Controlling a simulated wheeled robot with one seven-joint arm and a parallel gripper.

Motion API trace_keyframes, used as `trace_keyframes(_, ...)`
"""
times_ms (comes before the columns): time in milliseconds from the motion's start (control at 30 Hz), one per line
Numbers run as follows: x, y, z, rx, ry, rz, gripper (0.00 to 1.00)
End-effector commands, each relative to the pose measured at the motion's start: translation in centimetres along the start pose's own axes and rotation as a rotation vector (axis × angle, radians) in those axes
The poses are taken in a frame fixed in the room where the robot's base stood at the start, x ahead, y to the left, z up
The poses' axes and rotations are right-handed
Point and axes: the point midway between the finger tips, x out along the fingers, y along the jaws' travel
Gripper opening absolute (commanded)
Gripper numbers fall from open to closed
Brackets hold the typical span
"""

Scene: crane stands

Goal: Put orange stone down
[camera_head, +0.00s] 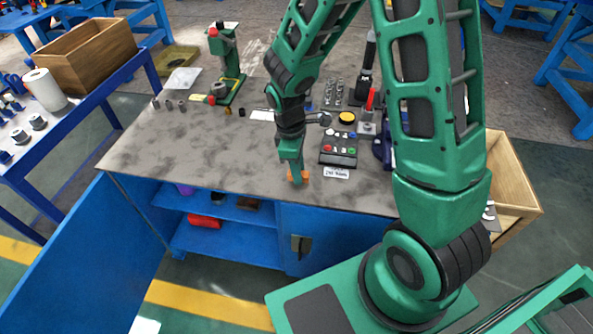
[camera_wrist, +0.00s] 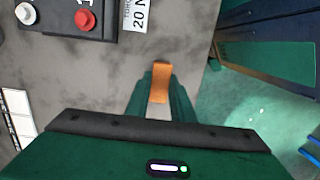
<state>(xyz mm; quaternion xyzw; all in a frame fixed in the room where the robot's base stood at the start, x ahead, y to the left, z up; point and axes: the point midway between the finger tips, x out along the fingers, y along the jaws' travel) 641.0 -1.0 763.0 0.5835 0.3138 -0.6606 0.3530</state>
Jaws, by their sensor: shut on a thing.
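The orange stone (camera_wrist: 160,82) is a small orange block between the fingertips of my gripper (camera_wrist: 160,90) in the wrist view. In the head view my gripper (camera_head: 297,180) points down over the front part of the grey worktop (camera_head: 190,150), and the orange stone (camera_head: 304,176) shows at its tips. My gripper is shut on the stone. The stone is at or just above the worktop; I cannot tell whether it touches. My fingers hide part of it.
A button box (camera_head: 339,148) and a white label (camera_head: 336,173) lie just right of my gripper. A green stand (camera_head: 228,65) is at the back left. The worktop left of my gripper is clear. Its front edge is close, above a blue cabinet (camera_head: 310,235).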

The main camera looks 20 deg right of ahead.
Motion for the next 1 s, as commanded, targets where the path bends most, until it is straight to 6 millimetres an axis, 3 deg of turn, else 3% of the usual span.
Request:
trace_keyframes(833, 1.7, 0.1, -0.1, 0.002, -0.001, -0.003, 0.00)
trace_keyframes(867, 1.8, 0.1, -0.1, 0.002, -0.001, -0.004, 0.26)
trace_keyframes(900, 1.9, 0.1, -0.1, 0.002, -0.002, -0.005, 0.36)
trace_keyframes(1000, 1.9, 0.1, -0.2, 0.001, -0.003, -0.008, 0.40)
